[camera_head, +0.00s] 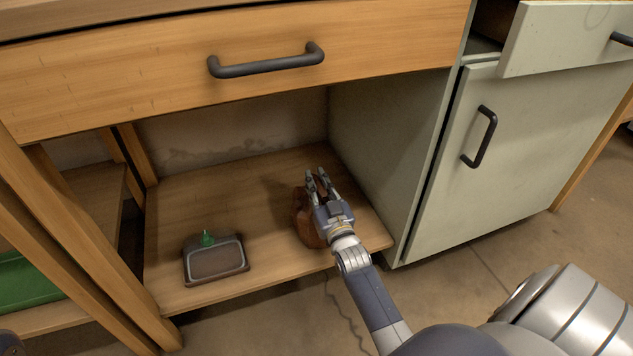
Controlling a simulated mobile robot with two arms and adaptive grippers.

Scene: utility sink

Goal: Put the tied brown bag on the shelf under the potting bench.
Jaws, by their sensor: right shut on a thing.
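The tied brown bag (304,222) is at the right part of the low wooden shelf (215,285), under the bench drawer. It appears to rest on the shelf boards, near the front edge. My right gripper (317,178) reaches in from the front right and is shut on the bag from above. The gripper and wrist hide the bag's right side and its tied top. My left gripper is not in view.
A grey-brown tray-like item (216,263) with a green part stands on the shelf's left front. A pale green cabinet (395,150) closes the right side. The wooden drawer (150,85) overhangs the shelf. The shelf's back left is clear.

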